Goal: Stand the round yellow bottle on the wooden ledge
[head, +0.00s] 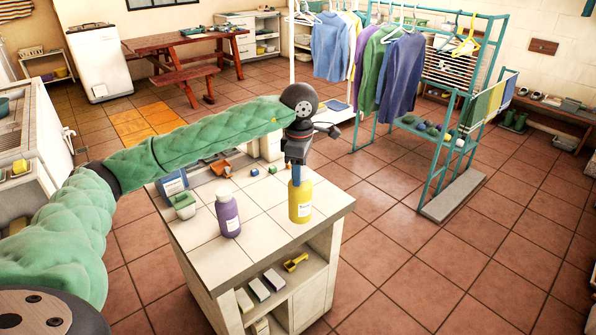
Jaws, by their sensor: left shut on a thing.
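The round yellow bottle (300,204) is upright at the right part of a white-tiled counter (262,222). It has a pale label. My left gripper (297,178) points down over it and is shut on its top, hiding the cap. I cannot tell whether the bottle's base touches the tiles or hangs just above them. A long wooden ledge (560,112) runs along the wall at the far right; I cannot tell if it is the task's ledge. My right gripper is not in view.
A purple bottle (228,216) stands left of the yellow one. A teal clothes rack (452,150) stands at the right. Tiled floor (420,270) is clear in front of it.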

